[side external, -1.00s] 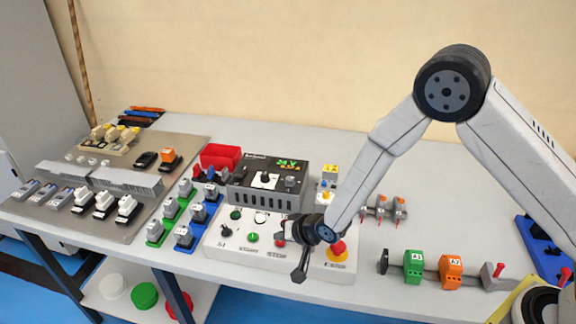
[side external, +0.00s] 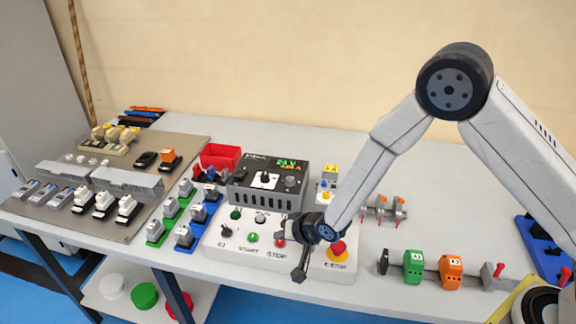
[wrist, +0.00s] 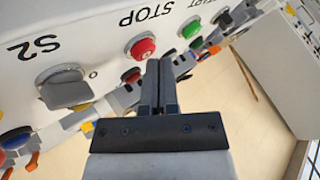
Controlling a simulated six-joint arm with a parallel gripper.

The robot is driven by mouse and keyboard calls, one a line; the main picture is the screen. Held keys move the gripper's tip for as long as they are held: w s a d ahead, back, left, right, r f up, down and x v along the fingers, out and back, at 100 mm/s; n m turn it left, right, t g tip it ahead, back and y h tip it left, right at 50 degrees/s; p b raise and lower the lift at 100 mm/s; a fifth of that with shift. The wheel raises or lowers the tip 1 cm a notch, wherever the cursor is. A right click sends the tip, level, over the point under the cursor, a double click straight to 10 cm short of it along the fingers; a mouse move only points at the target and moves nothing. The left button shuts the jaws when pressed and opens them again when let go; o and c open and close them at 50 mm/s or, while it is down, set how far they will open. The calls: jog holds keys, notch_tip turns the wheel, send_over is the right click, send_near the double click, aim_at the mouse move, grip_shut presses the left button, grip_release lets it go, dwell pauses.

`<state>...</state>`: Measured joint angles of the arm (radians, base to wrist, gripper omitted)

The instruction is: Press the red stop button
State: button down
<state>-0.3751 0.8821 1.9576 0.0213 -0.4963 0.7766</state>
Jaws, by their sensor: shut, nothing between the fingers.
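The red stop button (wrist: 142,46) sits on the white control panel next to the printed word STOP. In the side view the red stop button (side external: 280,241) is partly hidden by my gripper (side external: 284,231). In the wrist view my gripper (wrist: 158,64) is shut and empty, its fingertips right at the edge of the button. I cannot tell whether they touch it. The white panel (side external: 215,249) lies flat near the table's front edge.
A green start button (wrist: 191,28) and a grey S2 knob (wrist: 64,87) flank the stop button. A red emergency-stop knob on yellow (side external: 338,248) stands close to my wrist. A grey power supply (side external: 267,182) stands behind the panel.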

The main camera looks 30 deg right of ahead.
aim_at(283, 243)
jog(key=shift+r, duration=0.5)
jog(key=shift+r, duration=2.5)
jog(key=s+d+r+n+g+h, duration=0.1)
jog(key=s+d+r+n+g, duration=0.1)
jog(key=s+d, duration=0.7)
jog(key=s+d+r+n+g+h, duration=0.2)
jog(key=s+d+r+g, duration=0.2)
jog(key=s+d, duration=0.5)
jog(key=shift+s+d+r+n, duration=0.4)
jog(key=shift+s+r, duration=0.45)
jog(key=shift+s, duration=0.25)
